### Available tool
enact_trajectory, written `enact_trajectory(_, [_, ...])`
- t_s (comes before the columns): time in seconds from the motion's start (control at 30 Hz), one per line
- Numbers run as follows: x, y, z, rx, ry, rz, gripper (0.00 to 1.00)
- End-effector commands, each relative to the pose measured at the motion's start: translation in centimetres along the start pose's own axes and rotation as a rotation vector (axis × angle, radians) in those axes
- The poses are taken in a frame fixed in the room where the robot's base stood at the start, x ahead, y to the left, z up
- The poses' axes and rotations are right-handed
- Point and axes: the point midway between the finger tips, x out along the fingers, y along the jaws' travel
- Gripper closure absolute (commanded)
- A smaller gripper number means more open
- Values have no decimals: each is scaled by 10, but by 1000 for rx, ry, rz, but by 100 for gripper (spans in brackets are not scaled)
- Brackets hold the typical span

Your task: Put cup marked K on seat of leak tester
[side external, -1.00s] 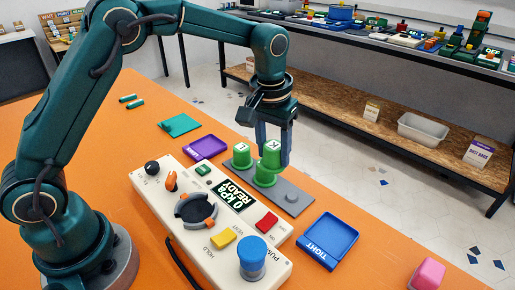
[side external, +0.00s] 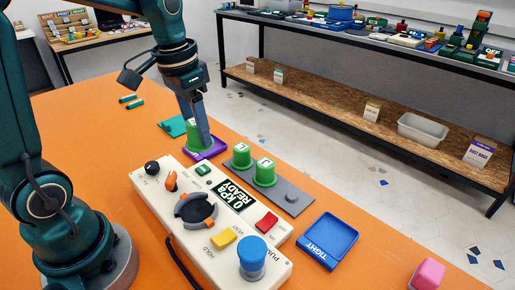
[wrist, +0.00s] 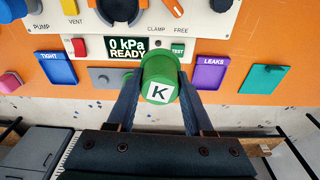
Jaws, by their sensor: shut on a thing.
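My gripper (side external: 197,125) is shut on the green cup marked K (side external: 192,138), whose white K label faces the camera in the wrist view (wrist: 159,92). In the side view the cup overlaps the purple tray; its exact height is hard to tell. The cream leak tester (side external: 150,190) has a round dark seat (side external: 196,209) with a grey ring and an orange clamp part. The seat is empty, and its edge shows at the top of the wrist view (wrist: 120,8). Two other green cups, (side external: 241,156) and (side external: 264,173), stand on the grey rack.
The grey rack (side external: 293,201) has one bare peg. The purple LEAKS tray (side external: 212,151) and blue TIGHT tray (side external: 328,240) lie beside the tester. A teal tray (side external: 172,124) lies farther back. The tester's display (side external: 233,195) reads 0 kPa READY. A blue pump knob (side external: 252,255) stands tall.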

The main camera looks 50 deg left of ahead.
Motion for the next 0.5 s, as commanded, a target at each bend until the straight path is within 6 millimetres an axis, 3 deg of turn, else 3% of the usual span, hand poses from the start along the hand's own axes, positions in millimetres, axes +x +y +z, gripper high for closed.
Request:
enact_trajectory(0.3, [-29, -23, 76, -83, 4, -13, 100])
enact_trajectory(0.5, [-39, -31, 100, -202, 2, -26, 100])
